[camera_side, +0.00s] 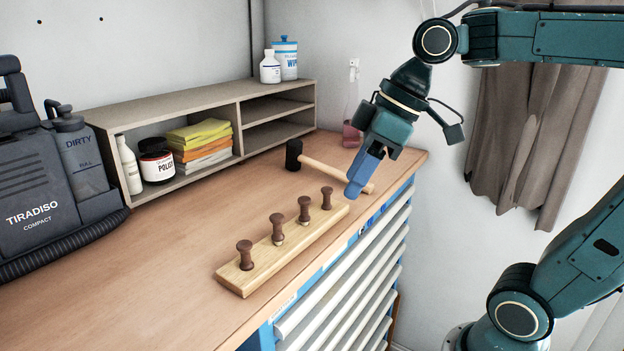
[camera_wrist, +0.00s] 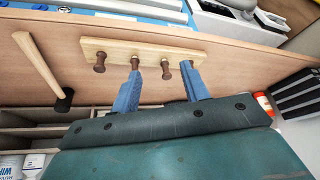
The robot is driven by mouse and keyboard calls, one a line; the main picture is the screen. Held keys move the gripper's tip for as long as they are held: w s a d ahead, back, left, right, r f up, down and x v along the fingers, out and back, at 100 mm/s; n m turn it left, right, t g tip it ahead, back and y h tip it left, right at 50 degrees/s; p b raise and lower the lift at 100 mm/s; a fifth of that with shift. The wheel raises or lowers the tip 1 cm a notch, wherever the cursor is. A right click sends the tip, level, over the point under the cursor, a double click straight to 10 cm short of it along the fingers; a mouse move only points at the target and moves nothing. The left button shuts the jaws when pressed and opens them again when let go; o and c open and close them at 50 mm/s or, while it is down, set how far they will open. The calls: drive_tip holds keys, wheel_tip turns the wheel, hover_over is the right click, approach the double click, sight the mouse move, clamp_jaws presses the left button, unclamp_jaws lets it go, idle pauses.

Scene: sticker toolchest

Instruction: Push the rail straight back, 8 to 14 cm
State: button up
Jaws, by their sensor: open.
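The rail (camera_side: 287,249) is a pale wooden board with several dark brown pegs standing on it. It lies on the wooden bench top along the front edge. In the wrist view the rail (camera_wrist: 150,53) runs across the top, beyond my fingertips. My gripper (camera_side: 362,178) has blue fingers and is above the bench near the rail's far right end, apart from it in the side view. In the wrist view the fingers of my gripper (camera_wrist: 160,75) are spread apart with nothing between them, and they overlap the rail in the picture.
A mallet (camera_side: 330,172) with a black head lies behind the rail's right end. A shelf unit (camera_side: 240,95) with a jar and cloths stands at the back. A dark TIRADISO machine (camera_side: 40,170) stands left. Bare bench (camera_side: 190,225) lies between rail and shelf.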

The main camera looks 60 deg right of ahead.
drive_tip(key=w+d+r+n+g+y, duration=0.1)
drive_tip(key=w+r+n, duration=0.15)
drive_tip(key=w, duration=0.25)
drive_tip(key=n+g, duration=0.2)
drive_tip(key=n, duration=0.4)
approach(308, 197)
drive_tip(key=shift+s+d+r+y, duration=0.3)
drive_tip(key=shift+d+r, duration=0.4)
drive_tip(key=shift+r, duration=0.1)
drive_tip(key=shift+a+f+m, duration=0.1)
drive_tip(key=shift+m, duration=0.15)
drive_tip(key=shift+w+x, duration=0.1)
drive_tip(key=shift+x, duration=3.3)
drive_tip(key=shift+w+x, duration=0.15)
drive_tip(key=shift+x, duration=3.2)
drive_tip(key=shift+c, duration=0.3)
clamp_jaws()
